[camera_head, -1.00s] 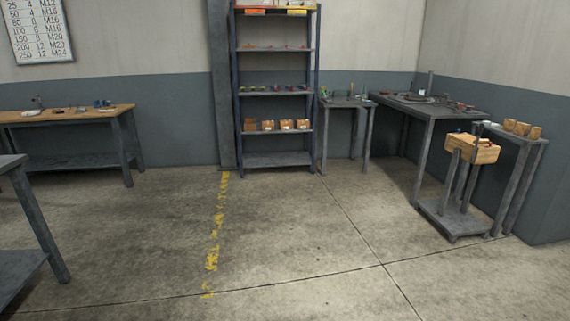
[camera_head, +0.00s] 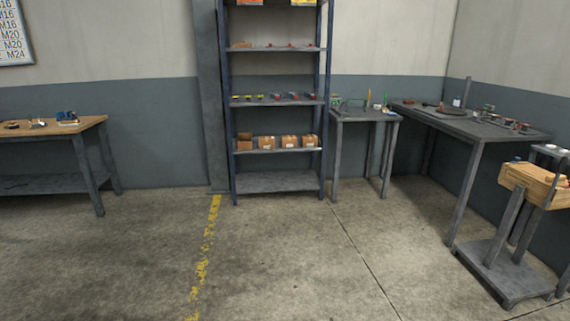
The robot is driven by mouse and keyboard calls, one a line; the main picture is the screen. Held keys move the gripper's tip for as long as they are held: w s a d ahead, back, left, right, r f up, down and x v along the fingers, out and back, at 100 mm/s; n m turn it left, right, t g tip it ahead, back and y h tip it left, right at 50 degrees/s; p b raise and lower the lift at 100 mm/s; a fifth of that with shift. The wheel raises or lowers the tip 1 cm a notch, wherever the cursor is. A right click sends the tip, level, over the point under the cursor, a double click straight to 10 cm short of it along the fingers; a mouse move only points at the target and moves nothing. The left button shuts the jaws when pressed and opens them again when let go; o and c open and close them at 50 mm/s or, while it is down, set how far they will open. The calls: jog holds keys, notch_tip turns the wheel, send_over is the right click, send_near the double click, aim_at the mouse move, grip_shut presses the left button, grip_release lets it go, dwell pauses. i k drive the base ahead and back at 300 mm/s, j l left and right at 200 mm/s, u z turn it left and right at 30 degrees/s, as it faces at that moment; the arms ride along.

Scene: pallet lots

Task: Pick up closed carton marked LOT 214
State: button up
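Several small brown cartons sit in a row on a lower shelf of the rack (camera_head: 275,183). The leftmost carton (camera_head: 245,142) looks darker and perhaps open at the top. Beside it are a second carton (camera_head: 266,142), a third (camera_head: 289,141) and a fourth (camera_head: 309,140), which look closed and carry pale labels. The labels are too small to read, so I cannot tell which carton is LOT 214. My gripper is not in view.
A wooden-topped bench (camera_head: 60,129) stands at the left. Right of the rack are a small grey table (camera_head: 365,116), a long grey workbench (camera_head: 470,128) and a stand with a wooden box (camera_head: 535,182). The floor (camera_head: 290,255) before the rack is clear, with a worn yellow line (camera_head: 207,245).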

aim_at(287, 141)
jog(key=i+l, duration=0.1)
jog(key=i, duration=3.6)
jog(key=i+u, duration=0.2)
jog(key=i, duration=0.65)
